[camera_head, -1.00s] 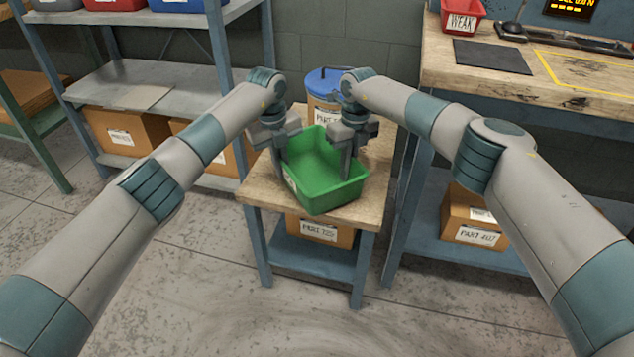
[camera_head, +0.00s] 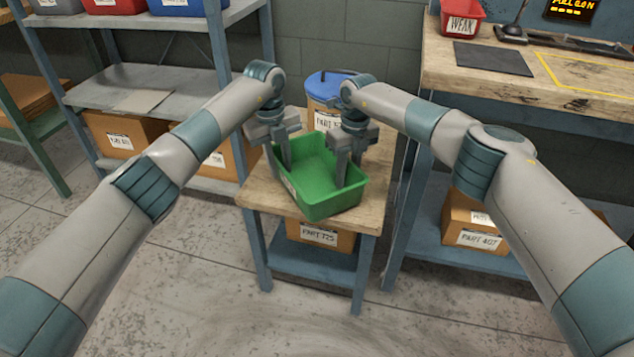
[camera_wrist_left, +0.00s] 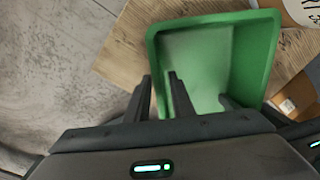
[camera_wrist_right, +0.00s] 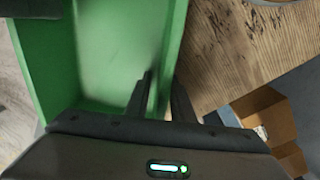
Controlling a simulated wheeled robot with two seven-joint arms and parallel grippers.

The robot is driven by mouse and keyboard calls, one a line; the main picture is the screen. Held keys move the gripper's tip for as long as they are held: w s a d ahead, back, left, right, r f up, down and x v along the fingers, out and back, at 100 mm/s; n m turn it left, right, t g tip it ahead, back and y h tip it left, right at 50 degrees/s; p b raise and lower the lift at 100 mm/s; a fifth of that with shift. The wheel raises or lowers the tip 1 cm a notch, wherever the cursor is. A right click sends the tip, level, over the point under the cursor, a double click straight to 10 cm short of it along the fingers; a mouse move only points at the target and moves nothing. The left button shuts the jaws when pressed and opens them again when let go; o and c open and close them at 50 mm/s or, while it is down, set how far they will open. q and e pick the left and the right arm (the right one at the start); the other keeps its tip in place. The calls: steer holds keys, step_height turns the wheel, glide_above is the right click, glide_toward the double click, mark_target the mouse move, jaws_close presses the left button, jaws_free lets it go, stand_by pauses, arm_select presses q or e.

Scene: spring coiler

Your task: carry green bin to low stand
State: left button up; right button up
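The green bin (camera_head: 318,182) sits upright on the wooden top of the low stand (camera_head: 374,212), turned a little askew to it. My left gripper (camera_head: 281,164) is at the bin's left wall, its fingers parted on either side of the wall. The left wrist view shows the bin (camera_wrist_left: 205,60) with its rim between these fingers. My right gripper (camera_head: 348,172) is at the right wall, also with parted fingers astride it. The bin's wall (camera_wrist_right: 168,50) runs between them in the right wrist view. The bin's inside looks empty where it shows.
A blue-lidded container (camera_head: 325,88) stands close behind the bin on the stand. A workbench (camera_head: 545,95) stands to the right, with a red WEAK bin (camera_head: 462,20). A shelf rack (camera_head: 170,85) with boxes is at the left. The floor in front is clear.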

arm_select(q)
step_height(320, 180, up, 9)
steer(key=shift+s+a, duration=0.15)
steer(key=shift+a, duration=0.15)
arm_select(e)
steer(key=shift+r, duration=0.1)
step_height(320, 180, up, 12)
steer(key=shift+w+d, duration=0.25)
steer(key=shift+d, duration=0.1)
stand_by(0.6)
arm_select(q)
steer(key=shift+a+p, duration=0.75)
steer(key=shift+a, duration=1.75)
arm_select(e)
steer(key=shift+r, duration=0.6)
